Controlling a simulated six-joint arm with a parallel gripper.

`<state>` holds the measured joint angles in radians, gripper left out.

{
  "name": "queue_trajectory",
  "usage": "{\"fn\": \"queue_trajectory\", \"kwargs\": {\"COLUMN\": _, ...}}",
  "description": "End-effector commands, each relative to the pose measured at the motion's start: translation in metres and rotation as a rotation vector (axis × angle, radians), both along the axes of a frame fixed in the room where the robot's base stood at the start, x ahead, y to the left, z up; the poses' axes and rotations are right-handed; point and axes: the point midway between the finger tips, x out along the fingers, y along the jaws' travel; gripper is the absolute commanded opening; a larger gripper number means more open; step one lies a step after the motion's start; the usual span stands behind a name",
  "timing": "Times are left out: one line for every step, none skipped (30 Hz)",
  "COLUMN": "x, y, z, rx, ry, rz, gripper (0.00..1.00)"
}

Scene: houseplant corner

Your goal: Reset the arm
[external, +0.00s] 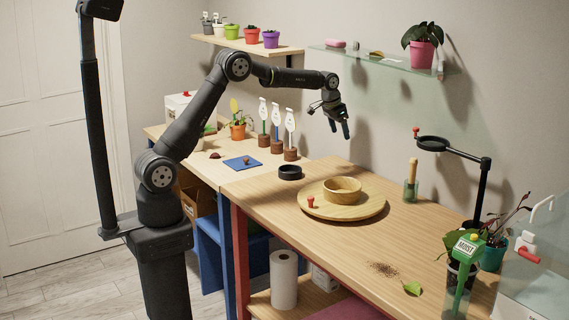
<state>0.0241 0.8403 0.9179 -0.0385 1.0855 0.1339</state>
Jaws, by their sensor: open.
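My gripper (340,128) hangs in the air above the far side of the wooden table (345,253), with its fingers pointing down. Its fingers stand apart and nothing shows between them. My arm reaches from its base at the left, up over an elbow and out to the right. Below and near the gripper, a wooden bowl (343,191) sits on a round wooden board (345,208), clear of the fingers.
A black ring-shaped dish (290,173), a blue mat (242,163) and several label stands (276,135) are left of the board. A black stand (484,185), plants and a green MOIST meter (462,265) crowd the right. A glass shelf (385,63) is behind the gripper.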

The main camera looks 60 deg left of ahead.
Motion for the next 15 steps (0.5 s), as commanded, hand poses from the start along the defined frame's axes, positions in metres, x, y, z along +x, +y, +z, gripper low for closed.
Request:
{"fn": "queue_trajectory", "kwargs": {"x": 0.0, "y": -0.008, "z": 0.0, "rx": 0.0, "ry": 0.0, "rz": -0.011, "gripper": 0.75}}
{"fn": "queue_trajectory", "kwargs": {"x": -0.001, "y": -0.012, "z": 0.0, "rx": 0.0, "ry": 0.0, "rz": -0.017, "gripper": 0.75}}
{"fn": "queue_trajectory", "kwargs": {"x": -0.001, "y": -0.015, "z": 0.0, "rx": 0.0, "ry": 0.0, "rz": -0.022, "gripper": 0.75}}
{"fn": "queue_trajectory", "kwargs": {"x": -0.001, "y": -0.018, "z": 0.0, "rx": -0.001, "ry": 0.0, "rz": -0.025, "gripper": 0.75}}
{"fn": "queue_trajectory", "kwargs": {"x": -0.001, "y": -0.02, "z": 0.0, "rx": -0.001, "ry": 0.0, "rz": -0.028, "gripper": 0.75}}
{"fn": "queue_trajectory", "kwargs": {"x": -0.001, "y": -0.022, "z": 0.0, "rx": 0.0, "ry": 0.0, "rz": -0.031, "gripper": 0.75}}
{"fn": "queue_trajectory", "kwargs": {"x": -0.001, "y": -0.023, "z": 0.0, "rx": 0.0, "ry": 0.0, "rz": -0.034, "gripper": 0.75}}
{"fn": "queue_trajectory", "kwargs": {"x": -0.001, "y": -0.024, "z": 0.0, "rx": 0.0, "ry": 0.0, "rz": -0.036, "gripper": 0.75}}
{"fn": "queue_trajectory", "kwargs": {"x": -0.001, "y": -0.025, "z": 0.0, "rx": 0.0, "ry": 0.0, "rz": -0.037, "gripper": 0.75}}
{"fn": "queue_trajectory", "kwargs": {"x": -0.001, "y": -0.026, "z": 0.0, "rx": 0.0, "ry": 0.0, "rz": -0.038, "gripper": 0.75}}
{"fn": "queue_trajectory", "kwargs": {"x": -0.001, "y": -0.026, "z": 0.0, "rx": 0.0, "ry": 0.0, "rz": -0.038, "gripper": 0.75}}
{"fn": "queue_trajectory", "kwargs": {"x": -0.001, "y": -0.026, "z": 0.0, "rx": 0.0, "ry": 0.0, "rz": -0.038, "gripper": 0.75}}
{"fn": "queue_trajectory", "kwargs": {"x": -0.001, "y": -0.026, "z": 0.0, "rx": 0.0, "ry": 0.0, "rz": -0.038, "gripper": 0.75}}
{"fn": "queue_trajectory", "kwargs": {"x": -0.001, "y": -0.026, "z": 0.0, "rx": 0.0, "ry": 0.0, "rz": -0.038, "gripper": 0.75}}
{"fn": "queue_trajectory", "kwargs": {"x": -0.001, "y": -0.026, "z": 0.0, "rx": 0.0, "ry": 0.0, "rz": -0.038, "gripper": 0.75}}
